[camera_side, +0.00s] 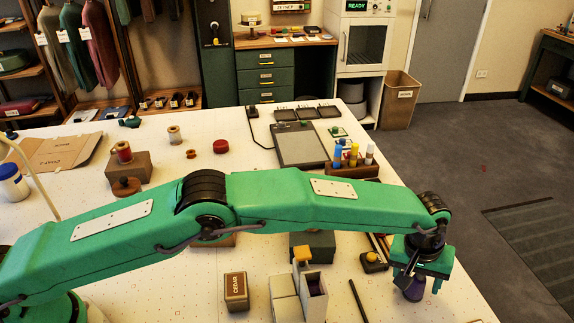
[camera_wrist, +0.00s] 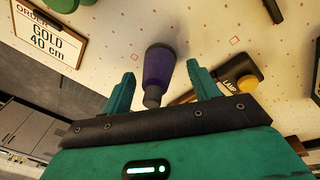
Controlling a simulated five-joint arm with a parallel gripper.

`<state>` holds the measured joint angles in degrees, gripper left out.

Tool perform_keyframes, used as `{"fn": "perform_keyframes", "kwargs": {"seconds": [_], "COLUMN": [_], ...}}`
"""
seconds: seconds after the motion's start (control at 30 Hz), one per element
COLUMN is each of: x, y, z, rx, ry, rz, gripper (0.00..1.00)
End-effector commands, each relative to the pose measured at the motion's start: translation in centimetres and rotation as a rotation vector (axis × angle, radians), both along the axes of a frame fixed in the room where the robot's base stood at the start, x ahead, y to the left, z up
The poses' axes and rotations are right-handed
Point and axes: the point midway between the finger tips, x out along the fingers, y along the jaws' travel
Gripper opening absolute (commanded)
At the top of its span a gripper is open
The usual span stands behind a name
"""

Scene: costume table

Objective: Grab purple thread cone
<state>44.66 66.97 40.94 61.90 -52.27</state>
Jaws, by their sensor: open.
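The purple thread cone (camera_wrist: 158,68) stands between the two teal fingers of my gripper (camera_wrist: 158,85) in the wrist view, with clear gaps on both sides. It is dark purple with a dark grey tip. In the side view the purple cone (camera_side: 414,289) shows just below my gripper (camera_side: 414,272), near the right edge of the table, partly hidden by the fingers. My gripper is open and points down at it. Whether a finger touches the cone cannot be told from the side view.
A black box with a yellow knob, marked LAMP (camera_wrist: 240,80), sits close to the right finger. An order card reading GOLD 40 cm (camera_wrist: 45,35) lies at the upper left of the wrist view. A wooden box marked CEDAR (camera_side: 236,291) and pale blocks (camera_side: 284,291) stand left of my gripper.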

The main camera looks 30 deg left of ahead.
Motion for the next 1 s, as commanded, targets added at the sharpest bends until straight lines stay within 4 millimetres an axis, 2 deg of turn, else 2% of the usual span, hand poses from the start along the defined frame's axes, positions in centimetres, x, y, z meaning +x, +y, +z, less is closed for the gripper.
{"fn": "perform_keyframes", "kwargs": {"seconds": [0.1, 0.33, 0.77, 1.0], "x": [0.0, 0.0, 0.0, 0.0], "y": [0.0, 0.0, 0.0, 0.0], "z": [0.0, 0.0, 0.2, 1.7], "rx": [0.000, 0.000, -0.001, -0.002], "ry": [0.000, 0.000, -0.001, -0.002], "rz": [0.000, 0.000, 0.000, 0.000], "gripper": [0.58, 0.13, 0.13, 0.13]}}
